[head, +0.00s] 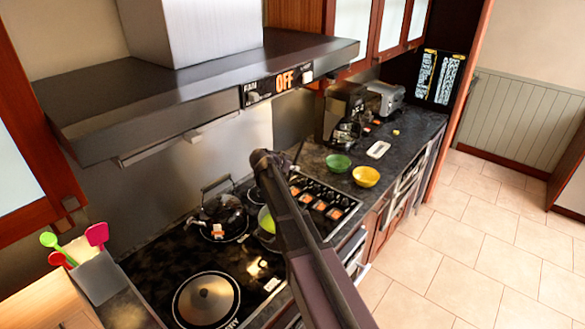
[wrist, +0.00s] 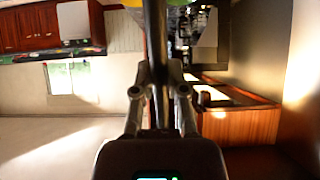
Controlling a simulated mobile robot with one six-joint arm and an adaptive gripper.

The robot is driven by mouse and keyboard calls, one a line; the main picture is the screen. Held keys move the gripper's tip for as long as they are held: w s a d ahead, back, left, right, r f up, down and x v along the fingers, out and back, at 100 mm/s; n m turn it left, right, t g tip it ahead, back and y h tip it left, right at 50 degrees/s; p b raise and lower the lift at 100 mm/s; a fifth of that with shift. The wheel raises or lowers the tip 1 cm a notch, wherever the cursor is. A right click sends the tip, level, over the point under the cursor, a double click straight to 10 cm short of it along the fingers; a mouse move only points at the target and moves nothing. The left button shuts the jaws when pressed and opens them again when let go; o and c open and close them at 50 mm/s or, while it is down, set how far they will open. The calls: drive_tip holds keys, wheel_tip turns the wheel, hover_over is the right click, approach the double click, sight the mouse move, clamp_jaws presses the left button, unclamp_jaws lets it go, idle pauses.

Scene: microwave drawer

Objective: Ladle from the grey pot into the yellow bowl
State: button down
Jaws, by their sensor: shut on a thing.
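In the wrist view my gripper (wrist: 160,80) is shut on a dark, thin upright rod, which looks like the ladle handle (wrist: 155,35). The ladle's bowl end cannot be made out. In the head view my arm hides the gripper. A pot (head: 267,240) with yellow-green contents sits on the cooktop, partly hidden behind my arm; it looks like the grey pot. The yellow bowl (head: 366,177) stands on the dark counter to the right of the cooktop, upright and apart from my arm.
A green bowl (head: 338,163) stands left of the yellow bowl. A kettle (head: 220,217) and a lidded pan (head: 206,300) are on the cooktop. The range hood (head: 190,85) hangs above. A white dish (head: 378,150) and coffee maker (head: 343,115) stand farther back. The floor at right is clear.

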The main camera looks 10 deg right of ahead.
wheel_tip(320, 180, down, 14)
drive_tip(key=b, duration=1.3)
drive_tip(key=shift+w+d, duration=0.2)
drive_tip(key=shift+d, duration=0.05)
idle(1.3)
drive_tip(key=shift+r, duration=0.2)
